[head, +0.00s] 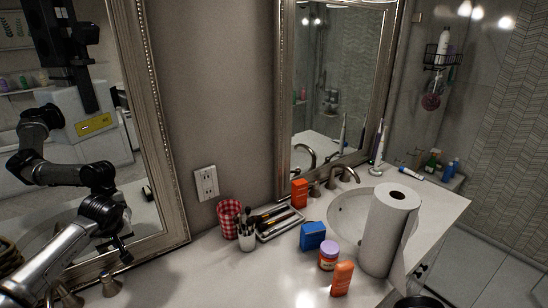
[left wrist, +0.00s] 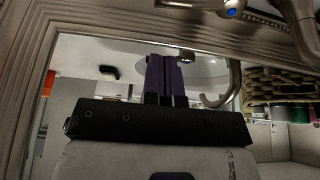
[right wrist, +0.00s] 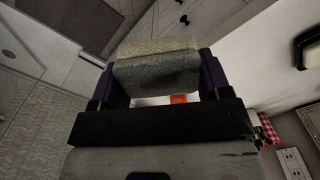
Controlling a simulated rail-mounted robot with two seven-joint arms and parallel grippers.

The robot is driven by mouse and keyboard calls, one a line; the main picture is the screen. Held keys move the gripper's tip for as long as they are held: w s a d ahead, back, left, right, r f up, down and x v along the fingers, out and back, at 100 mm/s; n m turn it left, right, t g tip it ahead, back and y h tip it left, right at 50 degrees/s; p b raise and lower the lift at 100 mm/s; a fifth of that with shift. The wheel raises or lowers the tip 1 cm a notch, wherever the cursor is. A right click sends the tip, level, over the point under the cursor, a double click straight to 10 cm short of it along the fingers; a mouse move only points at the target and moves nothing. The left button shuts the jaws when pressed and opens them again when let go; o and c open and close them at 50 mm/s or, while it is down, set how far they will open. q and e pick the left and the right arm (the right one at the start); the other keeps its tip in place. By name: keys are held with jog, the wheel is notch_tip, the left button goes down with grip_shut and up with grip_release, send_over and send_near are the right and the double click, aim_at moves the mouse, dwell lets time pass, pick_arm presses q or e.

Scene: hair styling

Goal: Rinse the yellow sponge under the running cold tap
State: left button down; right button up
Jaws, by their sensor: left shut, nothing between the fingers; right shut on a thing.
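The sponge (right wrist: 158,70), pale yellowish on one face and grey on the other, is between the dark purple fingers of my right gripper (right wrist: 157,64) in the right wrist view. That gripper is shut on it; the head view shows neither. My left gripper (left wrist: 165,72) is shut and empty, fingers together, near the mirror. A tap handle with a blue dot (left wrist: 230,11) is at the top of the left wrist view, beside a metal spout (left wrist: 302,22). In the head view, tap handles (head: 110,285) stand at the lower left. I see no running water.
A second basin (head: 345,215) with a curved tap (head: 345,171) is at the right, behind a paper towel roll (head: 388,230). A blue box (head: 313,236), jar (head: 328,256), orange bottle (head: 342,279), brush cup (head: 247,238) and tray (head: 280,223) crowd the counter's middle.

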pick_arm(q)
notch_tip(320, 180, down, 8)
jog(key=b, duration=0.4)
jog(key=shift+r, duration=0.25)
pick_arm(e)
notch_tip(320, 180, down, 4)
jog(key=shift+f, duration=0.2)
pick_arm(q)
jog(key=shift+d+r, duration=0.1)
pick_arm(e)
jog(key=shift+r, duration=0.1)
dwell(1.0)
pick_arm(q)
jog(key=shift+s+d+p, duration=0.1)
jog(key=shift+s+p, duration=0.15)
jog(key=shift+p, duration=0.25)
jog(key=shift+s+d, duration=0.2)
jog(key=shift+s, duration=0.1)
pick_arm(e)
jog(key=shift+r, duration=0.55)
pick_arm(q)
jog(key=shift+w, duration=0.35)
jog(key=shift+w+a+b, duration=0.1)
jog(key=shift+w+b, duration=0.2)
jog(key=shift+b, duration=0.15)
pick_arm(e)
jog(key=shift+r+p, duration=1.65)
jog(key=shift+p, duration=0.65)
pick_arm(q)
notch_tip(320, 180, up, 7)
